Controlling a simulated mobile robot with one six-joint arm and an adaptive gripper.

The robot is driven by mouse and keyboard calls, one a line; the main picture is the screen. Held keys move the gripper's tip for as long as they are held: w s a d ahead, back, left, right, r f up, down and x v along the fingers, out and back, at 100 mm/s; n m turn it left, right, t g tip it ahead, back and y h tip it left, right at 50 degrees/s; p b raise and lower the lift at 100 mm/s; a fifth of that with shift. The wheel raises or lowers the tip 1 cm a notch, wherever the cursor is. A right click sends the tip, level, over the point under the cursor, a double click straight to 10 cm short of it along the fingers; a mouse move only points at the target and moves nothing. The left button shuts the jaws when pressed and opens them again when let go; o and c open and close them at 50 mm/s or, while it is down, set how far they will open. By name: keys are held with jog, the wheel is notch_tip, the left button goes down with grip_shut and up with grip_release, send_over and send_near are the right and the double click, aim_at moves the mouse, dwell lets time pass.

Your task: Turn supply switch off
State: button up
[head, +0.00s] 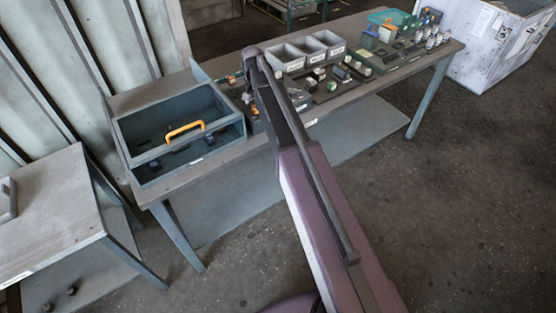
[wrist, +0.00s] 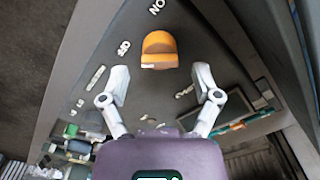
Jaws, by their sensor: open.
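An orange knob (wrist: 160,50), which looks like the supply switch, sits on a dark panel (wrist: 185,105) in the wrist view. White lettering surrounds it; a mark like ON stands above it, and a smaller one is at its left. My gripper (wrist: 160,77) is open. Its two pale fingers are spread to the left and right, just below the knob in the picture, and nothing is between them. I cannot tell how far the fingertips are from the panel. In the head view my arm hides most of the gripper and the switch cannot be made out.
On the long bench (head: 225,155) stands a dark open-looking box (head: 128,158) with an orange handle (head: 184,130). Grey bins (head: 287,58) and several small parts stand farther right. A lower table (head: 50,215) is at left and a white cabinet (head: 490,50) at upper right.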

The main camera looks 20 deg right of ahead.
jog(key=shift+r+p, duration=5.9)
jog(key=shift+r, duration=0.35)
jog(key=s+f+n+b, duration=0.1)
jog(key=s+f+b, duration=0.3)
jog(key=s, duration=0.6)
jog(key=s+f+n+b, duration=0.2)
jog(key=s+f+b, duration=0.2)
jog(key=s, duration=0.6)
jog(key=s+f+n+b, duration=0.2)
jog(key=s+f+b, duration=0.3)
jog(key=s, duration=0.5)
jog(key=shift+s, duration=0.15)
jog(key=shift+s+a, duration=0.1)
jog(key=shift+a, duration=0.05)
